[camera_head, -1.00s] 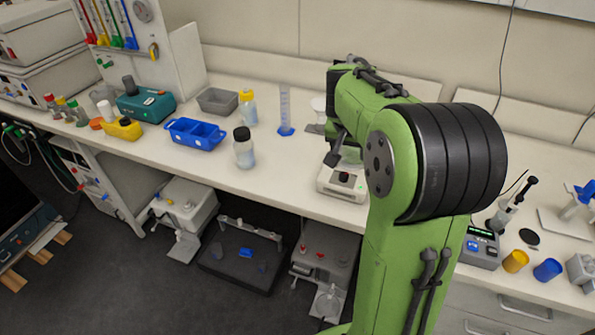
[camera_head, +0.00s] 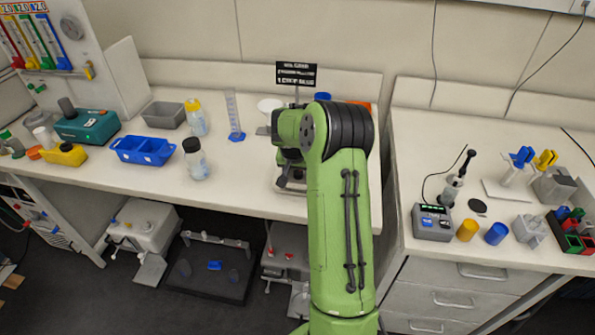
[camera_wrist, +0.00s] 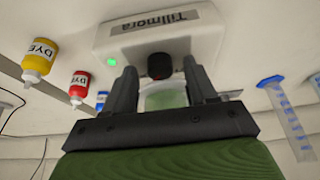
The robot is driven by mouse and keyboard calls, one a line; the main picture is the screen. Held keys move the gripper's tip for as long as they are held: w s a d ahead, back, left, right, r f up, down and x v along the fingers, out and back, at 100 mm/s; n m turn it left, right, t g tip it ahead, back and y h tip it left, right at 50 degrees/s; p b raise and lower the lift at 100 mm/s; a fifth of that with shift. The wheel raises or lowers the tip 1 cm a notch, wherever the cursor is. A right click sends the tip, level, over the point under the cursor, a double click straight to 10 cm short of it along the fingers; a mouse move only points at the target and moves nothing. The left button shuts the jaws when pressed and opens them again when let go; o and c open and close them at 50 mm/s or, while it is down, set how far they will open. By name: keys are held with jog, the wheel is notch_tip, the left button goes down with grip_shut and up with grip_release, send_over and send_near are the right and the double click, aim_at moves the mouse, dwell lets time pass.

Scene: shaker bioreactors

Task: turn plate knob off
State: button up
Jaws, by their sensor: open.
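The plate device (camera_wrist: 190,42) is a white box with an upside-down "Tillmora" label in the wrist view. On its front face are a dark knob (camera_wrist: 159,66) and a lit green light (camera_wrist: 111,61). My gripper (camera_wrist: 160,76) is open, with one dark finger on each side of the knob in this view. I cannot tell whether the fingers touch it. A pale green round thing shows between the fingers below the knob. In the head view my green arm hides most of the device and the gripper.
A yellow dye bottle (camera_wrist: 40,60) and a red dye bottle (camera_wrist: 80,88) show in the wrist view. A measuring cylinder (camera_head: 233,115), a blue tray (camera_head: 144,151) and a dark-capped bottle (camera_head: 196,160) stand left of my arm. A gap separates the right bench (camera_head: 425,135).

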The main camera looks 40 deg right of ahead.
jog(key=shift+w+d+f, duration=0.1)
jog(key=shift+f, duration=0.15)
jog(key=shift+c, duration=0.5)
jog(key=c, duration=1)
jog(key=shift+o, duration=0.2)
